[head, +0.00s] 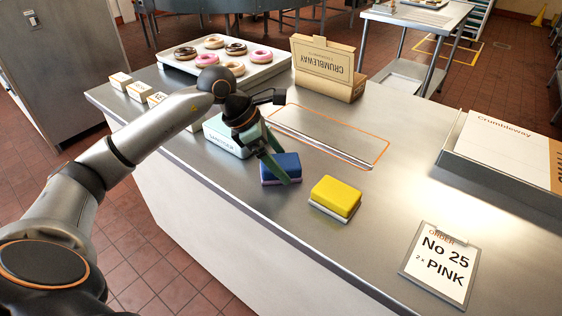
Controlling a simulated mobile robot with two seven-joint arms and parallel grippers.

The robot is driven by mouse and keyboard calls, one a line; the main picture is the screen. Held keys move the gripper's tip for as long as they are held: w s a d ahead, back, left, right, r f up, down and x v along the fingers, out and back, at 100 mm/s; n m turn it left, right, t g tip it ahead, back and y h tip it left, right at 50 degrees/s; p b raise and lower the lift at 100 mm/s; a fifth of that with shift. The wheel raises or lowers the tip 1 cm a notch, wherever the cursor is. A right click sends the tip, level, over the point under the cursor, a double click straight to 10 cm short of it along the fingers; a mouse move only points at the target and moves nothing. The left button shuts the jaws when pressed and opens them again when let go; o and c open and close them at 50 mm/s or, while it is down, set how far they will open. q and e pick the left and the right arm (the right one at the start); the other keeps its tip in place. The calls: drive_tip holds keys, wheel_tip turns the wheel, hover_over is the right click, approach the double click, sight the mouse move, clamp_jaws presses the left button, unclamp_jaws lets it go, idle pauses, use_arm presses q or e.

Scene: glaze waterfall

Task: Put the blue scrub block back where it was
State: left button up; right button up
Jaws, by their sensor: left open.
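The blue scrub block (283,165) rests on the steel counter, to the left of a yellow block. My left gripper (278,170) is over the blue block with its fingers pointing down. One finger crosses in front of the block's right part. The gripper is open, and I cannot tell whether it touches the block. The yellow block (337,193) has a pale underside and sits apart from the blue one. A pale green sanitizer container (222,138) stands behind and left of the blue block, partly hidden by my arm. My right gripper does not show.
A white tray of several donuts (262,72) is at the back left, with an open Crumbleway box (325,70) beside it. An orange-outlined rectangle (340,140) on the counter is empty. An order card (441,265) lies at the front right. Small cards (120,80) line the left edge.

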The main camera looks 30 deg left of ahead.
use_arm(q)
drive_tip(key=v, duration=1.1)
drive_tip(key=shift+d, duration=0.15)
